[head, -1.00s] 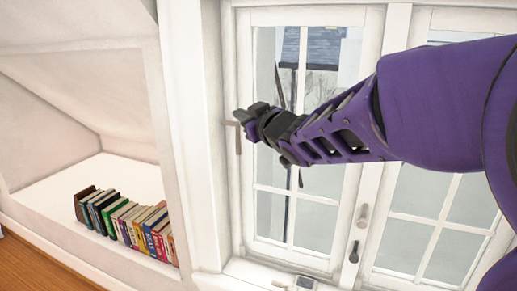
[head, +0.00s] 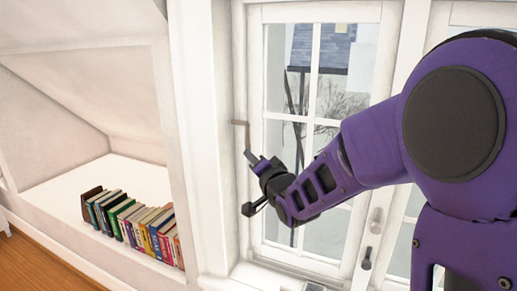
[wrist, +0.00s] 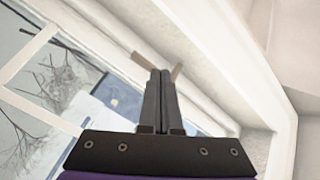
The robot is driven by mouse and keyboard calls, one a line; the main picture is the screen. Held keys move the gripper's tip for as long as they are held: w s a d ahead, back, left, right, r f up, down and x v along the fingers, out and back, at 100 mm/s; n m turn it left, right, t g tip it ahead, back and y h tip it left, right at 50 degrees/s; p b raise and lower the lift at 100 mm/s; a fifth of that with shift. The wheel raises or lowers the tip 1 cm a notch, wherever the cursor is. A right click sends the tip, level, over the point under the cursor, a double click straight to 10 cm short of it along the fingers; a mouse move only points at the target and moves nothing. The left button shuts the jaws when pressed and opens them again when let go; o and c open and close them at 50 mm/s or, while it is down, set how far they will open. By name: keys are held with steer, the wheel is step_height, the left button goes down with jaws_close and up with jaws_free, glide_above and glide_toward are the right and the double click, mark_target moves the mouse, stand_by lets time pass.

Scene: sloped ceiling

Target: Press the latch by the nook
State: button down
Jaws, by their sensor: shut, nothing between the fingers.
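The latch (head: 241,135), a thin bent grey-brown bar, is on the left side of the window frame, beside the nook (head: 100,180). In the wrist view parts of the latch (wrist: 177,72) show on both sides of my fingertips, which hide its middle. My gripper (head: 254,159) is shut and empty, with its tips by the latch's lower end. The two fingers lie side by side in the wrist view (wrist: 161,75). I cannot tell whether they touch the latch.
Several books (head: 135,225) stand in a row along the nook's front edge. The white window frame (head: 256,60) is close behind my gripper. Two more handles, one light (head: 376,220) and one dark (head: 366,258), are on the window's middle post.

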steer(key=shift+w+d+f+m+t+h+b, duration=0.1)
steer(key=shift+w+d+f+m+t+h, duration=0.15)
steer(key=shift+d+m, duration=0.75)
steer(key=shift+w+d+f+m+t+h+b, duration=0.15)
steer(key=shift+f+m+t+h, duration=0.2)
steer(key=shift+m, duration=1.3)
steer(key=shift+w+d+f+m+t+h+b, duration=0.1)
steer(key=shift+w+d+f+m+t+h, duration=0.15)
steer(key=shift+d+m, duration=0.75)
steer(key=shift+a+m, duration=0.35)
steer(key=shift+a, duration=0.1)
steer(key=x, duration=0.9)
steer(key=shift+w+a+f, duration=0.1)
steer(key=shift+w+a, duration=0.05)
steer(key=shift+w, duration=0.25)
